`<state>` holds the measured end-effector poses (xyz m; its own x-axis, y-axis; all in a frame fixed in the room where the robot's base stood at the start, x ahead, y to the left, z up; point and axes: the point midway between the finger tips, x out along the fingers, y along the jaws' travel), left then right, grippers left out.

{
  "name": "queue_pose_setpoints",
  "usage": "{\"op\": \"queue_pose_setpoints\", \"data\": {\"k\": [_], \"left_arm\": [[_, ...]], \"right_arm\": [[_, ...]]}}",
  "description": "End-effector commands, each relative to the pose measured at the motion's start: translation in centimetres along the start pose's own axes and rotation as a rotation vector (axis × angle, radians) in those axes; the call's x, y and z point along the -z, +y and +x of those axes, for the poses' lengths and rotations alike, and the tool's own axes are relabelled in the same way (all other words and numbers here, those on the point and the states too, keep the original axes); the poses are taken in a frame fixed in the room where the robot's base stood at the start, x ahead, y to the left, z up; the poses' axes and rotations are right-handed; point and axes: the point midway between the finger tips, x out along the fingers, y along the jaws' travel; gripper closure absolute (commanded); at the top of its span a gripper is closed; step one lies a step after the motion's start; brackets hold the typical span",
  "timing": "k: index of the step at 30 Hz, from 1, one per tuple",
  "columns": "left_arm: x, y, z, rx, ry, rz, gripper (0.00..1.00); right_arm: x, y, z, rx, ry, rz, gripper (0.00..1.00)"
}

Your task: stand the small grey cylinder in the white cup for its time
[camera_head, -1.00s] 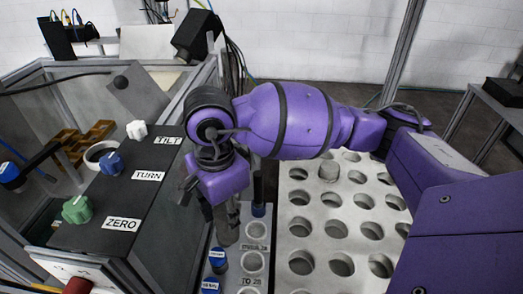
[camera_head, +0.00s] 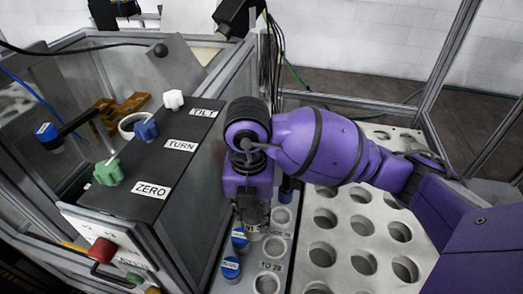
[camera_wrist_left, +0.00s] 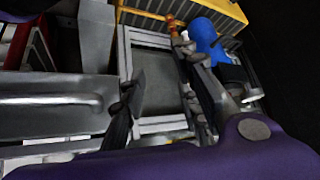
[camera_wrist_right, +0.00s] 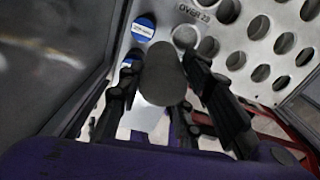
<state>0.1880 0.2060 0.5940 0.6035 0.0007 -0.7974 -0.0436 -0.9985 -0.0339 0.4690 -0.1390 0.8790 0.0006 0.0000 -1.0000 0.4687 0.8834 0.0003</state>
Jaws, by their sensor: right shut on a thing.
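My right gripper (camera_head: 252,212) is shut on the small grey cylinder (camera_wrist_right: 163,78). In the right wrist view the cylinder stands between the two fingers. In the head view the gripper points down at the narrow labelled strip and mostly hides the cylinder. A white round cup (camera_head: 126,129) with a dark inside is partly hidden behind the blue knob, to the left of the gripper and well apart from it. My left gripper (camera_wrist_left: 160,75) is open and empty in the left wrist view. It is not seen in the head view.
A black panel (camera_head: 168,160) with white, blue and green knobs lies between cup and gripper. Blue-capped pieces (camera_head: 231,267) stand in the pale strip (camera_head: 257,262). A grey-white plate (camera_head: 345,240) with many holes is at right. A yellow crate (camera_wrist_left: 225,12) shows in the left wrist view.

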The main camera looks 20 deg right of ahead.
Motion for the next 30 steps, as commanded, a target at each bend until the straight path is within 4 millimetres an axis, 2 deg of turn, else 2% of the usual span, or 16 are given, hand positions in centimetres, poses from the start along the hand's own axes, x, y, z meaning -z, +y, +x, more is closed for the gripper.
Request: {"op": "queue_pose_setpoints", "data": {"k": [5, 15, 18, 24, 30], "left_arm": [[0.2, 0.0, 0.1, 0.000, 0.003, 0.000, 0.71], [0.3, 0.0, 0.1, 0.000, 0.005, 0.000, 0.71], [0.1, 0.0, 0.1, 0.000, 0.003, 0.000, 0.71], [-0.1, 0.0, 0.1, 0.001, -0.002, -0.001, 0.71], [-0.4, 0.0, 0.0, 0.002, -0.007, -0.001, 0.71]], "right_arm": [[-1.2, -0.8, 0.8, 0.004, 0.001, 0.076, 0.90], [-8.0, -4.8, 4.2, 0.004, 0.001, 0.076, 0.90], [-9.2, -5.6, 6.3, 0.004, 0.004, 0.073, 0.90], [-11.1, -6.5, 8.7, 0.001, 0.001, 0.071, 0.90], [-11.8, -6.9, 9.6, 0.000, 0.000, 0.070, 0.90]]}}
